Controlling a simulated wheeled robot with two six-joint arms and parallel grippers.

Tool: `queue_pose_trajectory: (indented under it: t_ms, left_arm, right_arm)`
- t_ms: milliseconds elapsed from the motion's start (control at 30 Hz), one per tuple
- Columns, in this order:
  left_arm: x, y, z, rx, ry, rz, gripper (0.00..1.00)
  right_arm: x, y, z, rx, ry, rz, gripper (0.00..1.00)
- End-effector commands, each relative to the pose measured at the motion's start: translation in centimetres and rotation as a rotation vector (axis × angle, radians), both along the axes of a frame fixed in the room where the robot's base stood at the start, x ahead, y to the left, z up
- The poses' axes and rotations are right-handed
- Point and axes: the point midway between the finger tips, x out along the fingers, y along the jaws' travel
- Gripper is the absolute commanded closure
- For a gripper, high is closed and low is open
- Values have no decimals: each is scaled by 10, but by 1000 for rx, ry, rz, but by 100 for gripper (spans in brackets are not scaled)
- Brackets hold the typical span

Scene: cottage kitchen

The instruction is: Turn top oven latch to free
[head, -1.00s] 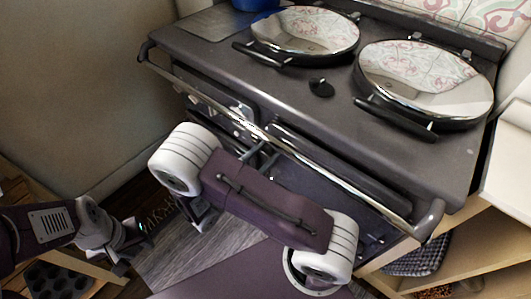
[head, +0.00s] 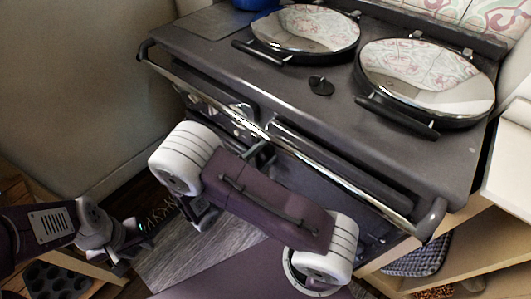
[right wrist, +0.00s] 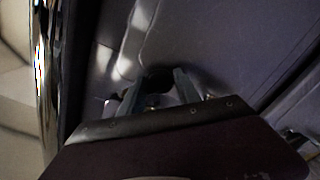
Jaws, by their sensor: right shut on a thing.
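The dark range cooker (head: 300,85) fills the upper right of the head view, with its oven doors behind a chrome rail (head: 200,85). My right gripper (head: 262,155) is at the oven front behind the rail, mostly hidden by its own arm. In the right wrist view, its two grey fingers (right wrist: 158,92) are shut on a small dark latch (right wrist: 154,80) against the oven front. The latch's exact angle cannot be made out. My left gripper (head: 132,246) is low at the left, away from the cooker, with its fingers apart and empty.
Two round chrome hob lids (head: 305,30) and a black knob (head: 321,86) are on the cooker top. The rail also runs close beside my right gripper in the right wrist view (right wrist: 47,80). A muffin tin (head: 55,280) sits at the lower left. A checked cloth (head: 415,262) is at the lower right.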

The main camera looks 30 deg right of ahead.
Motion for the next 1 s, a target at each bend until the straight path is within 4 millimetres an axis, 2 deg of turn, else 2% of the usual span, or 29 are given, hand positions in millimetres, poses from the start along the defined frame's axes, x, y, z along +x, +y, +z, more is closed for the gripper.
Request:
queue_pose_trajectory:
  t_ms: [600,1000]
  left_arm:
    - [0,0,-30,0,0,0,64]
    - [0,0,-48,0,0,0,64]
  right_arm:
    - [0,0,-4,222,-528,-1,100]
    - [0,0,-3,317,-761,-1,100]
